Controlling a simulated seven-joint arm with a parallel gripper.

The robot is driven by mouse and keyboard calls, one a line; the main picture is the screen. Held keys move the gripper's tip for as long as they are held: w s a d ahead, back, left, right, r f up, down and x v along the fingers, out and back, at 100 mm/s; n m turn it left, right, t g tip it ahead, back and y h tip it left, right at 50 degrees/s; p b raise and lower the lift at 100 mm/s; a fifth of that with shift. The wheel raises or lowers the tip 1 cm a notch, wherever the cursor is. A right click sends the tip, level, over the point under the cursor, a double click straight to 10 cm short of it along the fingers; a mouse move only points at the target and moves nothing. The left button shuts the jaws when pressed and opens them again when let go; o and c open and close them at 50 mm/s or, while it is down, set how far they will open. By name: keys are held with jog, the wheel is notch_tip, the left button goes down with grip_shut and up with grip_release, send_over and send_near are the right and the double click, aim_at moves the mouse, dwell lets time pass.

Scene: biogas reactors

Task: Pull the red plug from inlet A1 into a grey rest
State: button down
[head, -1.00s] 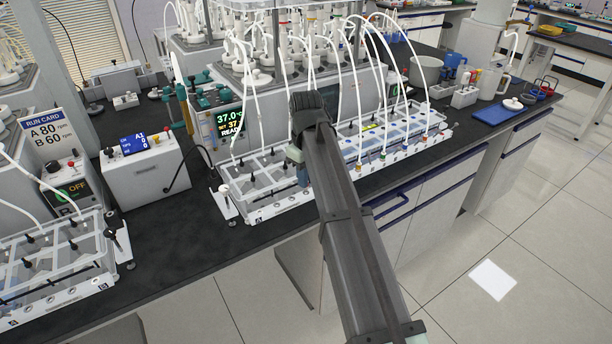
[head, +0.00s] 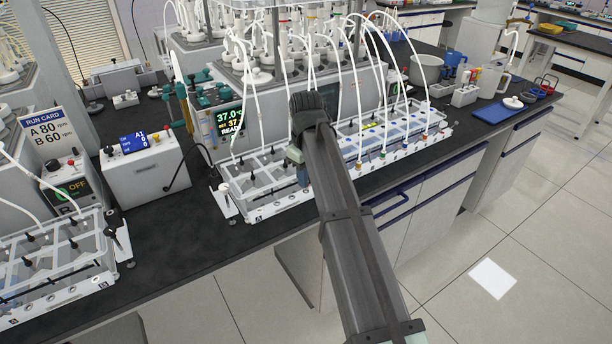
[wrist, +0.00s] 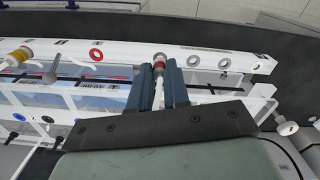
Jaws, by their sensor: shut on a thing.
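In the wrist view, my gripper (wrist: 159,80) has its two blue fingers shut on the red plug (wrist: 159,65), which has a pale tip and a white tube trailing back between the fingers. The plug is at the white front rail; I cannot tell whether it is seated or just above it. To its left is an empty red-ringed inlet (wrist: 96,54). To its right are two empty grey rests (wrist: 193,60) and (wrist: 224,63). In the head view, my gripper (head: 303,174) is at the front of the middle rack, and my arm hides the plug.
A yellow plug (wrist: 19,55) stands on the rail at far left in the wrist view. White tubes (head: 355,90) arch above the racks in the head view. A heater reads 37.0 °C (head: 229,118).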

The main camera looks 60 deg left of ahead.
jog(key=shift+f, duration=0.65)
dwell(0.8)
jog(key=c, duration=1)
grip_release()
notch_tip(320, 180, up, 14)
jog(key=shift+f, duration=0.1)
